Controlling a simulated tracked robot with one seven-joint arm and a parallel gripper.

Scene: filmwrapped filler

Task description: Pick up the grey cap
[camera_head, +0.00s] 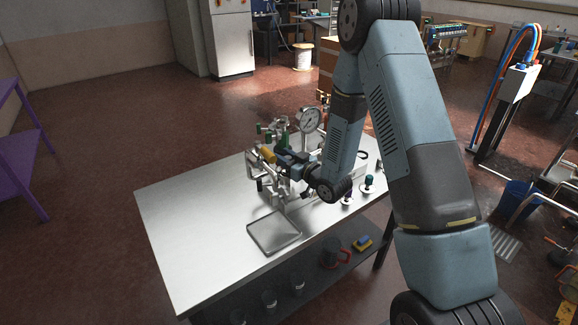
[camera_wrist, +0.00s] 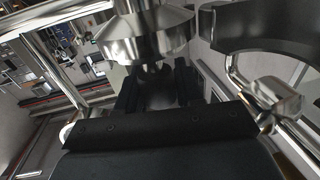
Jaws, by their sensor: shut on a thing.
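My gripper (camera_head: 282,160) is in among the metal fittings of the apparatus (camera_head: 310,143) on the table. In the wrist view its two black fingers (camera_wrist: 158,88) stand on either side of a small grey piece (camera_wrist: 156,94), which looks like the grey cap. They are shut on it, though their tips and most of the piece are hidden. A shiny flanged metal part (camera_wrist: 146,30) is just beyond and above the fingers. I cannot make out the cap in the head view, where my arm and the fittings cover that spot.
The metal table (camera_head: 190,215) is clear on its left. A shallow square tray (camera_head: 273,233) lies near its front edge. A round gauge (camera_head: 309,119) stands behind my gripper. In the wrist view, a curved dark metal part (camera_wrist: 262,28) and a bright pipe (camera_wrist: 270,95) are close on the right.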

